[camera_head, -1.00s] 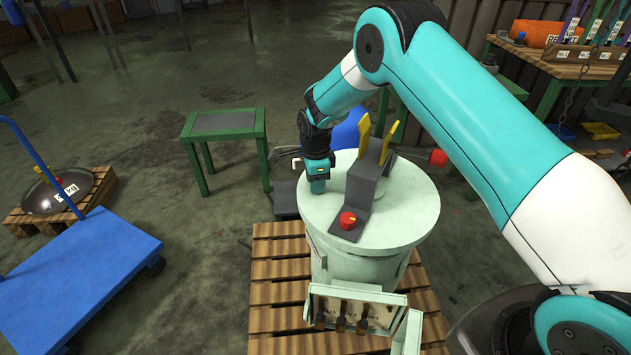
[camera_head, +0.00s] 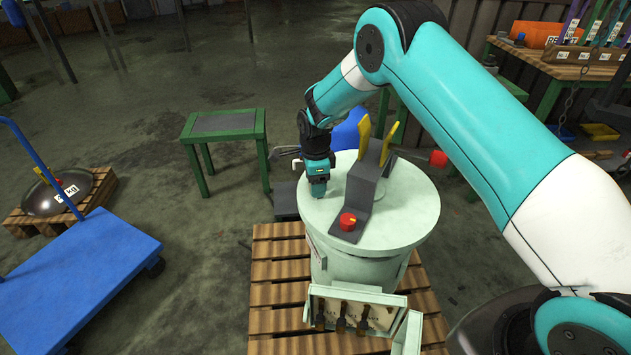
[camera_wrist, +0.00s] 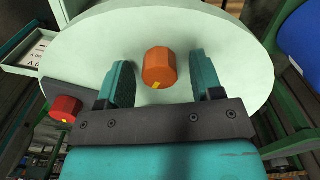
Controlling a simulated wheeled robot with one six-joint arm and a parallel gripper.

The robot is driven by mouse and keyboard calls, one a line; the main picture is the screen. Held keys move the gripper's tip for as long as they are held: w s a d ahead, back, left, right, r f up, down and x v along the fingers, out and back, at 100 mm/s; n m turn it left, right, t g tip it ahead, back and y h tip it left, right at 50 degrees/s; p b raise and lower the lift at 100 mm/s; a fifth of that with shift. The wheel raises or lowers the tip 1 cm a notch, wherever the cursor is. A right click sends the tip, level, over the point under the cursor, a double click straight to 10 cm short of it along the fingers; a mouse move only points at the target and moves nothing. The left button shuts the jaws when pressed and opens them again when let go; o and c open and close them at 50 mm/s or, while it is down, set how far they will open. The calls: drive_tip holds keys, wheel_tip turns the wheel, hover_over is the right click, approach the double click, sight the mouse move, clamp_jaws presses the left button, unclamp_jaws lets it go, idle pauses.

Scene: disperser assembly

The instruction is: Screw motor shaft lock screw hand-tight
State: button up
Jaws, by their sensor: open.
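An orange faceted knob with a yellow mark, apparently the lock screw (camera_wrist: 158,67), stands on the pale green round top (camera_wrist: 95,50) in the wrist view. My gripper (camera_wrist: 162,80) is open, with one teal finger on each side of the knob and a visible gap to both. In the head view my gripper (camera_head: 318,188) points down over the left part of the round top (camera_head: 410,225), left of the grey bracket (camera_head: 365,190). The knob is hidden there behind my gripper.
A red knob (camera_head: 347,220) sits on the bracket's foot, close to my gripper. Yellow prongs (camera_head: 363,130) rise from the bracket. A wooden pallet (camera_head: 275,290) lies below, a green table (camera_head: 225,123) behind left, and a blue cart (camera_head: 80,275) at left.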

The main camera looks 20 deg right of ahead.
wheel_tip(320, 180, up, 17)
drive_tip(key=shift+r, duration=0.15)
idle(0.5)
drive_tip(key=s+a+r+n+y+p, duration=0.2)
drive_tip(key=s+a+r+n+p, duration=0.1)
drive_tip(key=s+r+n, duration=1.1)
drive_tip(key=s+a+r+n+y+p, duration=0.1)
drive_tip(key=s+n, duration=0.5)
drive_tip(key=s, duration=0.5)
drive_tip(key=s+r+n+y+p, duration=0.1)
drive_tip(key=s+n, duration=0.5)
drive_tip(key=s, duration=0.6)
drive_tip(key=shift+a+r+p, duration=0.35)
drive_tip(key=shift+r+p, duration=0.1)
drive_tip(key=shift+r, duration=0.25)
drive_tip(key=shift+c, duration=0.4)
